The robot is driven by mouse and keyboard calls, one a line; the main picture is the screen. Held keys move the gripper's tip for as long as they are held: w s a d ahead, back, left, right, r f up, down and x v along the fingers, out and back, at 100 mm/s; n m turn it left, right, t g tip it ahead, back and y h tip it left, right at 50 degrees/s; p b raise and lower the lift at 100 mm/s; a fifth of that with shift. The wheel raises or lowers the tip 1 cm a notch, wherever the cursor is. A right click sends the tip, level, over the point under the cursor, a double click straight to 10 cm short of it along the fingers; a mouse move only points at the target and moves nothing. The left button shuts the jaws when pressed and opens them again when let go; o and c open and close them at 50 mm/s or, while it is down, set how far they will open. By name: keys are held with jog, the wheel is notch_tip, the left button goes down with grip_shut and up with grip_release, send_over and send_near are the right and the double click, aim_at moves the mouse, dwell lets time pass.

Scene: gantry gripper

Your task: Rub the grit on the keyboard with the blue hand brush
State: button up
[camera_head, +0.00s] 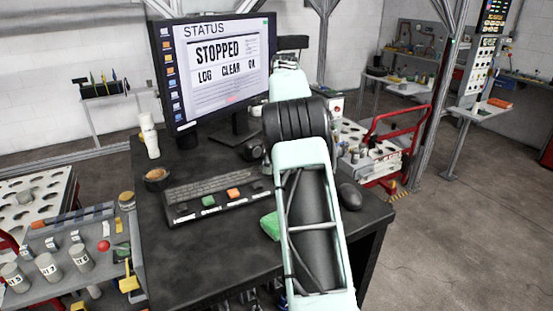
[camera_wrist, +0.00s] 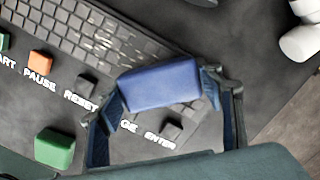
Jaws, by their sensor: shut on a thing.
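The blue hand brush (camera_wrist: 160,83) looks like a plain blue block in the wrist view. My gripper (camera_wrist: 163,92) is shut on it, one finger at each side. The keyboard (camera_wrist: 60,22) lies below and behind the brush, which hides part of its keys. I cannot tell whether the brush touches the keys. Pale specks that look like grit (camera_wrist: 104,40) show on the keys left of the brush. In the head view the keyboard (camera_head: 205,186) lies on the dark desk; my arm hides the gripper and brush.
A green block (camera_head: 269,226) lies in front of the keyboard. A labelled button strip (camera_head: 190,212) runs along the keyboard's front. A monitor (camera_head: 220,75) stands behind, with a white bottle (camera_head: 149,135) and small bowl (camera_head: 156,175) at left. A dark mouse (camera_head: 349,195) lies at right.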

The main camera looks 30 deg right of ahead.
aim_at(240, 177)
jog(key=shift+a, duration=1.8)
jog(key=shift+a+f, duration=0.15)
jog(key=shift+a, duration=3.4)
notch_tip(240, 177, up, 3)
jog(key=shift+d+f+p, duration=0.1)
jog(key=shift+f+p, duration=0.1)
jog(key=shift+p, duration=0.4)
jog(key=shift+r, duration=1.85)
